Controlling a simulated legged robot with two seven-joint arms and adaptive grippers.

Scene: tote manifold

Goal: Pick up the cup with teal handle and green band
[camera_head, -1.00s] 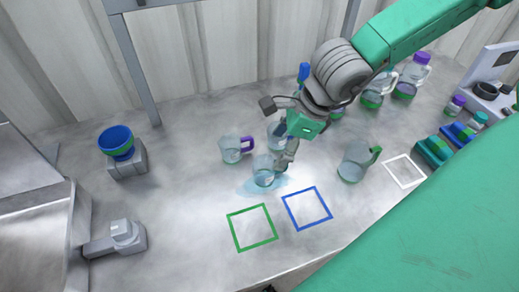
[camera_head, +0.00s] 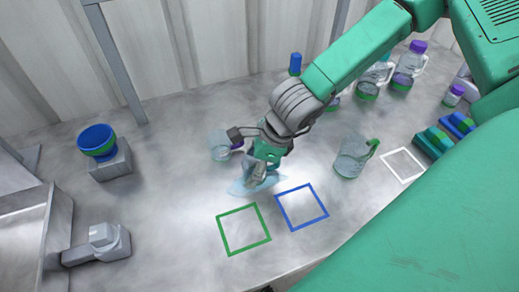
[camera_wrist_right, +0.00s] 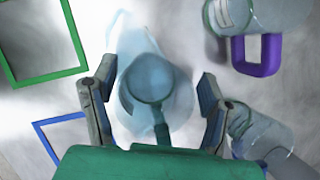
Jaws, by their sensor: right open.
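A clear bluish cup with a teal handle (camera_wrist_right: 150,85) stands between the fingers of my right gripper (camera_wrist_right: 153,108) in the wrist view. The fingers are open, one on each side of the cup, with gaps visible. The handle points toward the gripper's palm. I cannot make out a green band on this cup. In the head view my right gripper (camera_head: 258,178) is low over a pale blue patch and hides most of the cup. My left gripper is not in view.
A purple-handled cup (camera_wrist_right: 262,20) and another clear cup (camera_wrist_right: 268,138) stand close to the right finger. A green-handled jug (camera_head: 350,158) stands to the right. Green (camera_head: 243,252) and blue (camera_head: 302,228) square outlines lie empty in front. Bottles (camera_head: 404,68) stand behind.

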